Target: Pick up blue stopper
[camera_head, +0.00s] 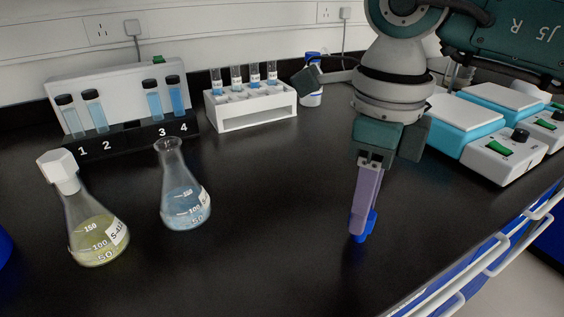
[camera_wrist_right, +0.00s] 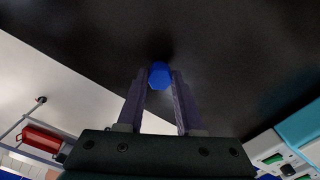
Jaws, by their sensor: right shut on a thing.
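The blue stopper (camera_head: 370,222) is at the fingertips of my right gripper (camera_head: 359,232), low over the black bench right of the middle in the head view. In the right wrist view the stopper (camera_wrist_right: 159,75) sits between the two purple fingertips of my right gripper (camera_wrist_right: 159,82). The gripper is shut on it and points down. I cannot tell whether the stopper touches the bench. An open flask with blue liquid (camera_head: 186,200) stands left of the gripper. A flask with yellow liquid (camera_head: 97,234) and a white stopper (camera_head: 58,168) stands further left. My left gripper is not in view.
A black numbered rack (camera_head: 122,138) with several capped vials stands at the back left. A white tube rack (camera_head: 252,117) and a blue-topped bottle (camera_head: 312,93) stand at the back. White and blue devices (camera_head: 496,157) stand at the right. The bench between flask and gripper is clear.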

